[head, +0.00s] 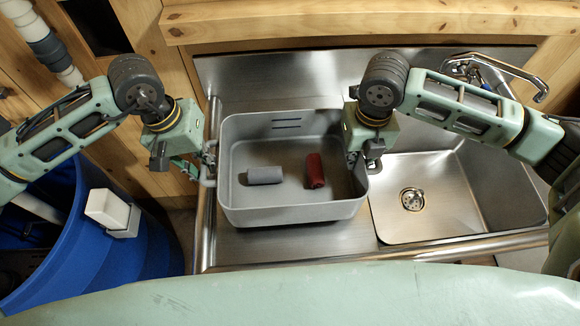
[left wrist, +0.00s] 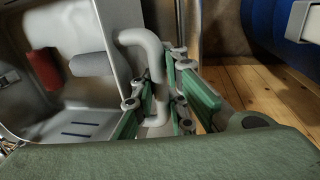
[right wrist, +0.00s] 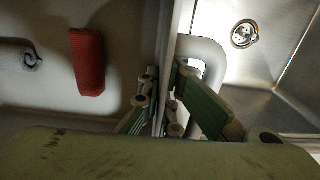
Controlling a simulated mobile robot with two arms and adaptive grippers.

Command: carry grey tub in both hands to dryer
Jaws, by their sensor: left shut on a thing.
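The grey tub (head: 292,214) stands level on the steel sink unit, left of the basin. It holds a grey roll (head: 264,175) and a red roll (head: 315,170), apart from each other. My left gripper (head: 207,160) is shut on the tub's left handle, which shows between its fingers in the left wrist view (left wrist: 158,100). My right gripper (head: 368,160) is at the tub's right side. In the right wrist view its fingers (right wrist: 164,85) stand apart, on either side of the tub wall, close to the right handle (right wrist: 210,58). No dryer is recognisable.
The empty sink basin (head: 420,185) with its drain lies right of the tub, with a tap (head: 500,68) behind. A blue barrel (head: 90,245) stands at the left. A wooden beam (head: 350,22) runs along the back wall. Plank floor shows beside the barrel.

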